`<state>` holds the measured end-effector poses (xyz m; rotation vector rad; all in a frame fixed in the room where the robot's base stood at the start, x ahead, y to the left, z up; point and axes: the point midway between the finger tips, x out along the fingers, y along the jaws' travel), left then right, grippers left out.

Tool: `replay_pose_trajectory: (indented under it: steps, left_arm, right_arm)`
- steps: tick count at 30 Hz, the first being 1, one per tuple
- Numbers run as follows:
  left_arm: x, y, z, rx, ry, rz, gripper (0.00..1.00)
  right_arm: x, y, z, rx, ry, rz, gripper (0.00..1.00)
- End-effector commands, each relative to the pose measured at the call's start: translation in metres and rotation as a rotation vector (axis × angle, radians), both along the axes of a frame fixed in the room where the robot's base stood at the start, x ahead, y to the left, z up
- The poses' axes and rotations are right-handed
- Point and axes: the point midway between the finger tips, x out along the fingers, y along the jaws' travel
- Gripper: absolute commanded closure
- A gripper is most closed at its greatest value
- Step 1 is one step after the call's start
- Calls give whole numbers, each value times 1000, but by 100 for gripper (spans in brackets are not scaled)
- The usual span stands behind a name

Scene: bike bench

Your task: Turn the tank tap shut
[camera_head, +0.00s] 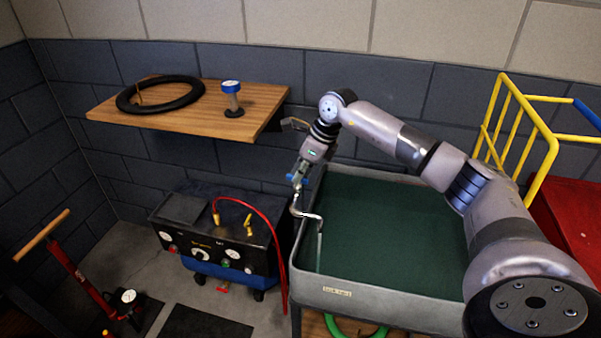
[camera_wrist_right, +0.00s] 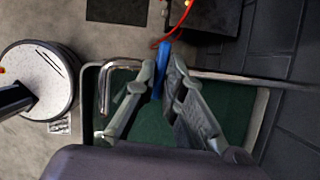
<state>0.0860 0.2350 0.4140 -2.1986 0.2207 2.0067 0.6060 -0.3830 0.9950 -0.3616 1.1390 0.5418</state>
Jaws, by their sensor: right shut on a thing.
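The tank tap has a bent chrome spout (camera_head: 306,213) at the left rim of the tank (camera_head: 335,291). A thin pale stream (camera_head: 319,250) shows below the spout's end, above dark green water. My right gripper (camera_head: 299,177) is over the tap, shut on its blue handle (camera_head: 291,178). In the right wrist view, the blue handle (camera_wrist_right: 162,62) sits between the two fingertips of my right gripper (camera_wrist_right: 162,72), and the chrome spout (camera_wrist_right: 106,90) is left of them. The fingers hide part of the handle. My left gripper is not in view.
A black compressor box (camera_head: 215,235) with a red hose (camera_head: 268,222) stands left of the tank. A wooden shelf (camera_head: 190,118) holds a black tyre (camera_head: 160,94) and a blue-topped gauge (camera_head: 231,98). A yellow rack (camera_head: 520,115) stands at the right.

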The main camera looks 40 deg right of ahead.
Motion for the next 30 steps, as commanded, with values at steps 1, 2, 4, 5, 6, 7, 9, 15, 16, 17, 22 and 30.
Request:
replay_pose_trajectory:
  steps: [1,2,4,5,6,7,9,15,16,17,22,30]
  left_arm:
    - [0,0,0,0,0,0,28]
    - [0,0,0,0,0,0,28]
    - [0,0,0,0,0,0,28]
    - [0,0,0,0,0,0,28]
    - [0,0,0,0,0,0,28]
    - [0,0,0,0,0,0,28]
    - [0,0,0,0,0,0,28]
    - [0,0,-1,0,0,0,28]
    - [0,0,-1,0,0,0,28]
    - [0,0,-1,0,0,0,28]
    - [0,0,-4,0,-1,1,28]
    - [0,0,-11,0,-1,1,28]
  right_arm:
    - [0,0,0,-1,-1,0,100]
    - [0,0,0,-1,-1,0,100]
    - [0,0,0,-1,-1,0,100]
    - [0,0,0,-1,-1,0,100]
    - [0,0,0,-1,-1,0,100]
    - [0,0,0,-1,-1,0,100]
    - [0,0,0,0,0,-1,100]
    - [0,0,0,-1,0,-30,100]
    - [0,0,0,-1,-1,-39,100]
    - [0,0,0,-2,-1,-50,100]
    - [-1,1,0,-3,-1,-146,100]
    - [-1,3,-1,-2,-2,-382,100]
